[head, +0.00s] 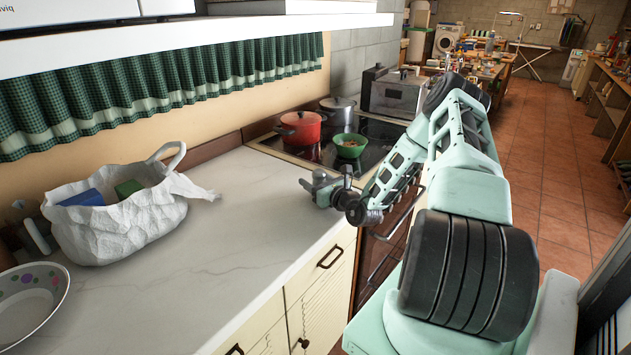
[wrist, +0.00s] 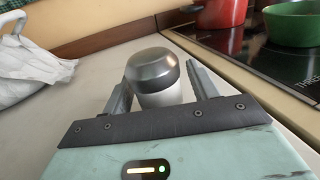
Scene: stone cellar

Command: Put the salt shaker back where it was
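The salt shaker (wrist: 153,71) has a dark grey metal domed cap and a paler body. In the head view my gripper (head: 322,190) is small, over the counter's right end near the front edge, with the shaker's cap (head: 320,175) just showing. I cannot tell whether the shaker's base touches the counter (head: 235,235).
A white bag (head: 115,225) with blue and green items stands on the counter at left, near a dotted bowl (head: 28,312). Beyond my gripper, the black hob holds a red pot (head: 300,128), a green bowl (head: 349,147) and a steel pot (head: 338,110). The middle counter is clear.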

